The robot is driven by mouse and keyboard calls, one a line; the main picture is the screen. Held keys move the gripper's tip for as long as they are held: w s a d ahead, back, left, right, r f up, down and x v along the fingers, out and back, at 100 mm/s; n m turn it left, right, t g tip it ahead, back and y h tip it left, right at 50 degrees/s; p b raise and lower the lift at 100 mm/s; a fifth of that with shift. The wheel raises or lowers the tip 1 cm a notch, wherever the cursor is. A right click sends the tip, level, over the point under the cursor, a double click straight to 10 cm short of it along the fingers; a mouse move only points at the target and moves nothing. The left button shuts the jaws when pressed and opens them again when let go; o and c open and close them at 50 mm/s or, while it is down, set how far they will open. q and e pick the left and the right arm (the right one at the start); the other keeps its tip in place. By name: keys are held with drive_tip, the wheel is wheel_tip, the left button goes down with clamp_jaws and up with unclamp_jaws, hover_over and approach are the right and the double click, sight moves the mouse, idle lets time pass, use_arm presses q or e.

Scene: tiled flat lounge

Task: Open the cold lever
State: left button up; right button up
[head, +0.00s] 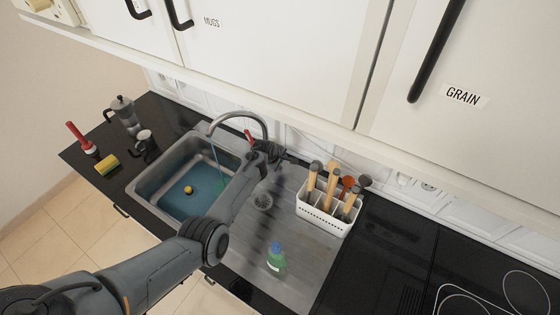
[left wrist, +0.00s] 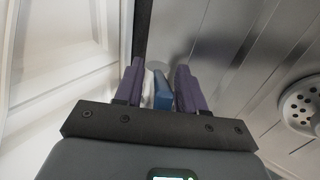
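A grey curved faucet (head: 240,113) stands behind the sink (head: 190,180), with a thin bluish stream below its spout. A red lever (head: 248,135) shows beside its base. My left gripper (head: 264,152) is just right of the faucet base, and it hides what lies behind it. In the left wrist view, its two purple fingers are apart. A blue lever (left wrist: 162,92) lies between them, nearer the right finger; I cannot tell if they touch. A pale part shows to its left. My right gripper is not in view.
A white utensil caddy (head: 325,216) stands right of my left gripper. A green bottle (head: 276,259) stands on the drainboard. A yellow ball (head: 188,190) is in the sink. A moka pot (head: 124,113) and a sponge (head: 107,164) are at left. Wall cabinets (head: 280,50) hang above.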

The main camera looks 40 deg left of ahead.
use_arm(q)
drive_tip(key=shift+r, duration=0.15)
drive_tip(key=shift+s+r+p, duration=0.3)
drive_tip(key=shift+r+p, duration=0.05)
drive_tip(key=shift+r, duration=0.1)
drive_tip(key=p+v, duration=0.2)
drive_tip(key=v, duration=0.7)
drive_tip(key=shift+s, duration=0.2)
drive_tip(key=shift+r, duration=0.15)
